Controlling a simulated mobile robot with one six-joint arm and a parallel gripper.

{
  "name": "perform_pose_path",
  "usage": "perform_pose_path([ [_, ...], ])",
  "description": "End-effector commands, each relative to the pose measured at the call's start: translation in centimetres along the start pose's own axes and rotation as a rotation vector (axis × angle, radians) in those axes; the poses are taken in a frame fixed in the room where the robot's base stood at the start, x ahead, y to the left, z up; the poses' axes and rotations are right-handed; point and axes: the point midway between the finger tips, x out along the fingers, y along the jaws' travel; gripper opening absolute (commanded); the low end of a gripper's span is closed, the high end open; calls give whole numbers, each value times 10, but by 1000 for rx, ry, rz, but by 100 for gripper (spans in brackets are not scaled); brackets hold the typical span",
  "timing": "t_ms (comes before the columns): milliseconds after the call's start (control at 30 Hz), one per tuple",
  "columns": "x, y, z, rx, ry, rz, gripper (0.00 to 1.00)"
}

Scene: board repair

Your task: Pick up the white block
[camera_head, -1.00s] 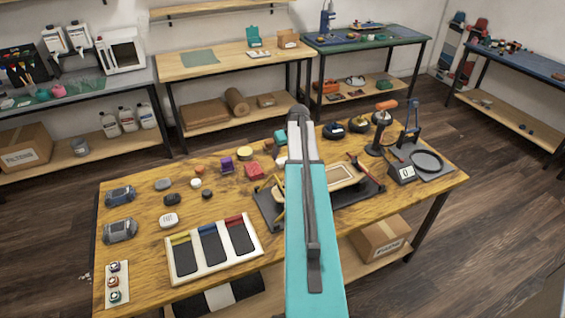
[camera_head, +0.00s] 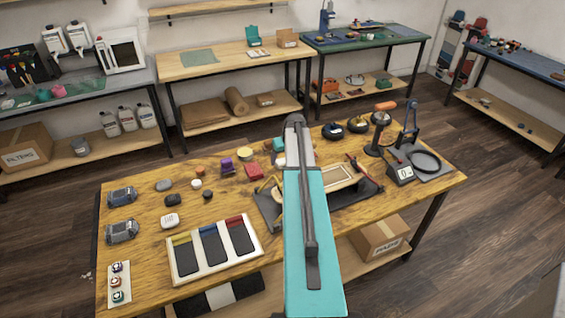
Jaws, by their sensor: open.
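A white rounded block (camera_head: 170,220) with dark marks on its top lies on the left part of the wooden table (camera_head: 140,262), behind the tray with three coloured-edged slots. A smaller pale round piece (camera_head: 196,184) lies farther back. My teal arm link rises through the middle of the view and covers part of the table. My gripper does not show; only the arm is visible.
Near the white block are dark pieces (camera_head: 173,200) and two grey-blue boxes (camera_head: 122,231). The slotted tray (camera_head: 213,245) stands in front.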

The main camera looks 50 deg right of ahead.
Motion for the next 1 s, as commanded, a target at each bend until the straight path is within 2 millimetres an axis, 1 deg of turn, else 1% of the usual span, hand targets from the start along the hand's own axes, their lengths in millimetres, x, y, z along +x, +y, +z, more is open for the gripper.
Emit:
perform_pose_path([
  [33, 4, 0, -2, 0, -1, -1, 69],
  [200, 20, 0, -2, 0, 0, -1, 69],
  [300, 24, 0, -2, -1, 1, 0, 69],
  [867, 25, -1, -1, -1, 1, 0, 69],
  [900, 25, -1, -1, -2, 1, 0, 67],
  [967, 25, -1, -1, -2, 1, 0, 57],
  [1000, 25, -1, -1, -2, 1, 0, 50],
])
